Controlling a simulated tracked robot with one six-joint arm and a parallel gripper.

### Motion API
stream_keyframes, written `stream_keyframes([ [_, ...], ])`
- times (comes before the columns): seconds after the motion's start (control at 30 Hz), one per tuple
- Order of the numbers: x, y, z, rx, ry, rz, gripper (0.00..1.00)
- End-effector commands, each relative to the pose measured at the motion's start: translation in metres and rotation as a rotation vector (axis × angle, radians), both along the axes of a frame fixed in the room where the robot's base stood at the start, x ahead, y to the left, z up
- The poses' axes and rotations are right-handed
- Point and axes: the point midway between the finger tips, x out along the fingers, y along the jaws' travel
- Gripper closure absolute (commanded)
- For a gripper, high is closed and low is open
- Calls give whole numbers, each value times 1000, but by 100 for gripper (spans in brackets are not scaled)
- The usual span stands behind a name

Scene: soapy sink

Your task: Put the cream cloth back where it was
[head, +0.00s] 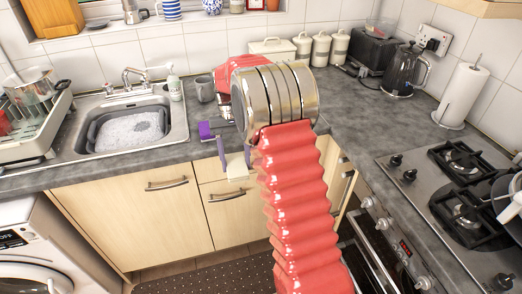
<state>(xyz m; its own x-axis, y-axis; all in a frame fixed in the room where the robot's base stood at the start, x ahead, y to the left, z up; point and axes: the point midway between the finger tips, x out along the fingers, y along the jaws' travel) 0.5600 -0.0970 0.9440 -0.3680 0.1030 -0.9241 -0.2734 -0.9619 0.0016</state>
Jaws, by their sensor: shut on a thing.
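The cream cloth (237,171) is a small pale piece at the end of my arm, in the middle of the head view. My gripper (234,160) has purple fingers and is shut on the cloth. The cloth shows against the counter's front edge and the drawer front below it; its height and distance from the counter are hard to tell. The sink (132,128) is to the left, with a grey basin (92,136) of foamy water in it. My red arm hides part of the counter behind it.
A dish rack (40,136) stands left of the sink. A grey mug (204,88) and soap bottle (174,84) stand at the back. Canisters (321,50), a toaster (369,50) and a kettle (402,72) line the back right. The hob (440,215) is at right.

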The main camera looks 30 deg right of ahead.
Motion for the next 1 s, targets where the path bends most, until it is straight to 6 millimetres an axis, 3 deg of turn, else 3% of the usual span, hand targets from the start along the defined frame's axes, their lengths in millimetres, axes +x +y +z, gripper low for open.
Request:
stream_keyframes([
  [0.1,6,41,-12,0,2,127,71],
  [0.33,9,89,-26,0,2,262,71],
  [0.5,9,96,-28,1,0,281,71],
  [1.0,9,94,-28,0,-1,275,71],
])
